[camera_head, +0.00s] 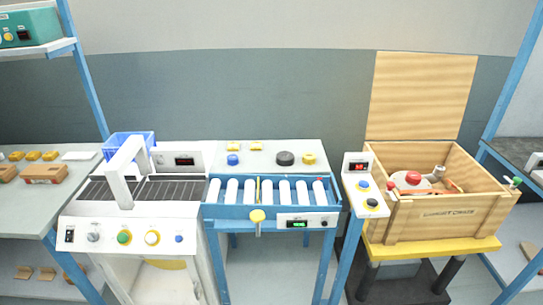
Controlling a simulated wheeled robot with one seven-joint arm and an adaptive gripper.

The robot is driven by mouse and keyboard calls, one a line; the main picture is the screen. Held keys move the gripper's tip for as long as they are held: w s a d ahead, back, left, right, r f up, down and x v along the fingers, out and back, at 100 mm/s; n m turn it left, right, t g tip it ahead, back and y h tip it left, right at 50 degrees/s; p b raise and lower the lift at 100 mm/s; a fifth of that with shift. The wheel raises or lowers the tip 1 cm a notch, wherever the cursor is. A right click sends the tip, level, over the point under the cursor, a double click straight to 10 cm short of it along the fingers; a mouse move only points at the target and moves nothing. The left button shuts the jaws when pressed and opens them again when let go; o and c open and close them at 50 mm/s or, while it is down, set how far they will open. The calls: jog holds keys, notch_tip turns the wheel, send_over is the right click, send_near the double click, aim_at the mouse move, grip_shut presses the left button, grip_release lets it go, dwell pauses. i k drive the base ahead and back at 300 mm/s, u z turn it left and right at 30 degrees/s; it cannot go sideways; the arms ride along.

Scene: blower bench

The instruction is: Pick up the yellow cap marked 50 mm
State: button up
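One yellow cap (309,159) is at the right, beside a larger black round piece (285,158). Any size marking is too small to read, so I cannot tell which one is marked 50 mm. My gripper is not in view.
The blue-framed roller conveyor (262,212) stands in front of the caps. A white machine (130,237) with an arch stands left, an open wooden crate (440,215) right. Small yellow pieces (33,156) lie on the left bench. The top's middle is clear.

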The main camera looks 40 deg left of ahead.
aim_at(308, 158)
jog(key=u, duration=1.45)
